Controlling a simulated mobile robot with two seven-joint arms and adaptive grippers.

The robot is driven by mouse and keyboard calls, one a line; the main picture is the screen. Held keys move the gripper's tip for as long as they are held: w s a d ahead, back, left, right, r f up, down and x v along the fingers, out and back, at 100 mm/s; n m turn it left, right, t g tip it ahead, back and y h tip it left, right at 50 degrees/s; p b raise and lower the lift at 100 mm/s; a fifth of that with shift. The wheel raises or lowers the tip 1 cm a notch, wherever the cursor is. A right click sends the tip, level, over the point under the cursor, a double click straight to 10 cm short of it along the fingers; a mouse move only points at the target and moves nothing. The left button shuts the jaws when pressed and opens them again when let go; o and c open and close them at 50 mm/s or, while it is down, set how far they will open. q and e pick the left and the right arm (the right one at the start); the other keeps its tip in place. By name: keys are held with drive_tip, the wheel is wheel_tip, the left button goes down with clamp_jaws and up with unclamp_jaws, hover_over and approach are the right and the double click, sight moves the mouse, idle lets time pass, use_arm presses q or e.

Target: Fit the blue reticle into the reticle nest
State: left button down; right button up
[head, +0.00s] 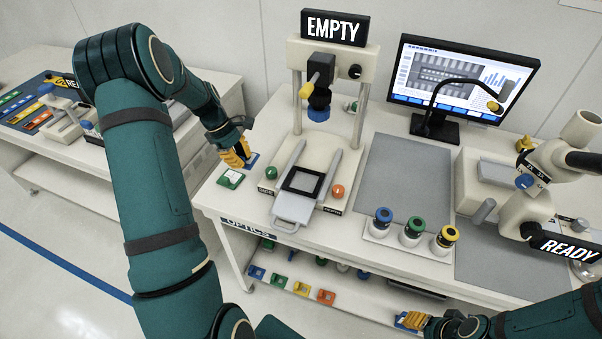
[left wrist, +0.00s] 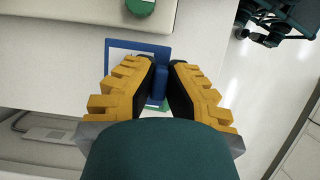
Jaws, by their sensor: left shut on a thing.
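The blue reticle (head: 252,158) is a flat plate with a blue frame, a pale middle and an upright blue grip. My left gripper (head: 236,154) is at the left end of the optics bench and is shut on this grip. In the left wrist view the fingers (left wrist: 161,85) pinch the grip, and the reticle's frame (left wrist: 140,46) reaches out past them. I cannot tell if the plate touches the bench. The reticle nest (head: 302,181) appears to be the dark square frame on the stage under the EMPTY sign, right of the gripper. My right gripper (head: 412,320) is low at the front, its fingers unclear.
A green-framed reticle (head: 230,179) lies just below the blue one. A green knob (head: 270,173) and an orange knob (head: 338,191) flank the stage. The machine's column (head: 362,95) stands behind. Three capped bottles (head: 412,232) stand right. The grey mat (head: 403,175) is clear.

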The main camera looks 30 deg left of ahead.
use_arm(q)
drive_tip(key=shift+w+a, duration=0.1)
drive_tip(key=shift+w, duration=0.05)
drive_tip(key=shift+w+d+r, duration=0.1)
drive_tip(key=shift+d, duration=0.15)
hover_over(307, 190)
drive_tip(key=a, duration=0.1)
drive_tip(key=shift+s+a, duration=0.2)
wheel_tip(307, 190, down, 4)
drive_tip(key=shift+r+b, duration=0.15)
drive_tip(key=shift+b, duration=0.45)
drive_tip(key=shift+d+r, duration=0.1)
